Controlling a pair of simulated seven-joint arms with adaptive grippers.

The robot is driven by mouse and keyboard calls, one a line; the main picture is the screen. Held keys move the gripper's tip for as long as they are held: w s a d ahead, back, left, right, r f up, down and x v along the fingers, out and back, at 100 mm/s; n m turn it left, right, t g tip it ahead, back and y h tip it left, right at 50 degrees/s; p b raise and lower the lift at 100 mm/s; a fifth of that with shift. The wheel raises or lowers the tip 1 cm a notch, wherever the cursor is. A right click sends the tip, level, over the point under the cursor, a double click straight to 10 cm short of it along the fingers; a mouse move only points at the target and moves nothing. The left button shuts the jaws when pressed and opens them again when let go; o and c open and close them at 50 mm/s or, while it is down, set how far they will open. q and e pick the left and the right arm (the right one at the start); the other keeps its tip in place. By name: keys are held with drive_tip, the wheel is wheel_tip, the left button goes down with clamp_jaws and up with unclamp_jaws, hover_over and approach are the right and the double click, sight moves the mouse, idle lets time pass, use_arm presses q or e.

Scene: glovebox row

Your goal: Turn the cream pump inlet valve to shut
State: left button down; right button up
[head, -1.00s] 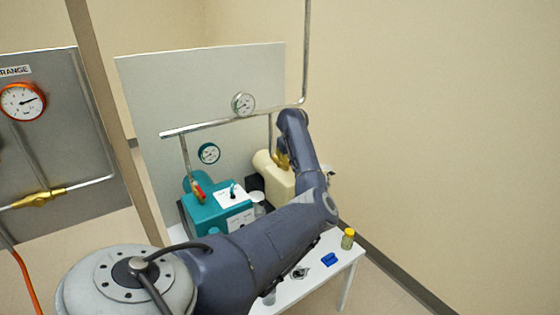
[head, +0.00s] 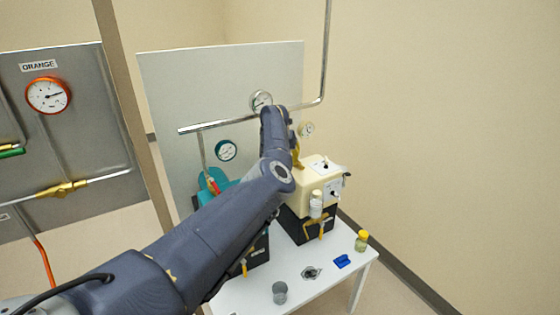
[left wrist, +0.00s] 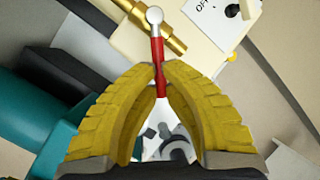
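The cream pump (head: 316,180) stands on a black base on the white table. Its red valve lever (left wrist: 158,50) shows in the left wrist view, with a pale round knob at its upper end, beside a brass pipe (left wrist: 140,18) at the cream body. My left gripper (left wrist: 161,72) has its yellow fingertips closed together on both sides of this red lever. In the head view the left gripper (head: 298,152) is at the cream pump's left upper side, and my arm hides the valve there. My right gripper is not in view.
The teal pump (head: 212,184) stands left of the cream one, partly behind my arm. A grey cup (head: 279,292), a blue piece (head: 342,261) and a yellow-capped jar (head: 361,241) are on the table (head: 310,295). A steel pipe (head: 225,122) runs above, with gauges.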

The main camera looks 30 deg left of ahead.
use_arm(q)
drive_tip(key=shift+a+f+m+h, duration=0.2)
drive_tip(key=shift+a+m+h, duration=0.1)
drive_tip(key=shift+m, duration=0.2)
idle(0.3)
drive_tip(key=c, duration=1.4)
unclamp_jaws()
drive_tip(key=shift+c, duration=0.2)
drive_tip(key=v, duration=1.2)
drive_tip(key=shift+o, duration=0.4)
drive_tip(key=shift+w, duration=0.1)
